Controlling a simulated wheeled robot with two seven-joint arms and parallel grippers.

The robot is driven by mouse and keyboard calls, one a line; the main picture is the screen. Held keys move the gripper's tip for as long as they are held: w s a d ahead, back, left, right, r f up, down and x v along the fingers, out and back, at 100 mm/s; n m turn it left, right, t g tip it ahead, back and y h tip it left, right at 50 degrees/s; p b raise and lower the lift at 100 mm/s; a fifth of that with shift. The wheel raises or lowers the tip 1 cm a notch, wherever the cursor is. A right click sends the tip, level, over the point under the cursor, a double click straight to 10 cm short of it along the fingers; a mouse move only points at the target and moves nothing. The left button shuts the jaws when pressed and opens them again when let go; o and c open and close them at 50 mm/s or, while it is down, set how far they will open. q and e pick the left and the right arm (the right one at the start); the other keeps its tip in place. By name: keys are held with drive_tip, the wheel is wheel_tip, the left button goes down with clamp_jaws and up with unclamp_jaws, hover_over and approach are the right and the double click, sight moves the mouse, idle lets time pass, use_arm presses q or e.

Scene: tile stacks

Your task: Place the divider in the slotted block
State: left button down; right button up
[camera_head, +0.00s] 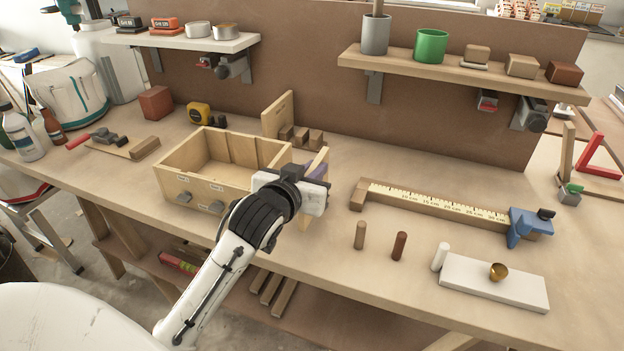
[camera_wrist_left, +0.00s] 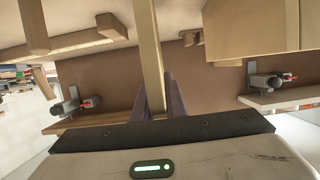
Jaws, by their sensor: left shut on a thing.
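My left gripper (camera_head: 314,172) is shut on a thin light wooden divider (camera_head: 319,158), just right of the open wooden box. In the left wrist view the divider (camera_wrist_left: 148,50) stands between the purple fingers (camera_wrist_left: 166,98), on edge. The slotted block (camera_head: 301,137) sits behind, by the box's back right corner, with short raised wooden pieces and gaps between them. An upright light board (camera_head: 278,114) stands at its left end. The held divider is apart from the block in the head view. My gripper hides part of the divider and the box's front right corner. My right gripper is not in view.
The wooden box (camera_head: 183,155) is directly left of my gripper. A ruler bar (camera_head: 425,203) with a blue end lies to the right. Several pegs, such as the brown one (camera_head: 399,246), and a white plate (camera_head: 510,288) are near the front. Shelves (camera_head: 345,57) overhang the back.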

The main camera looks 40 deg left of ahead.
use_arm(q)
drive_tip(key=shift+f, duration=1.05)
drive_tip(key=shift+f, duration=0.15)
drive_tip(key=c, duration=1.8)
unclamp_jaws()
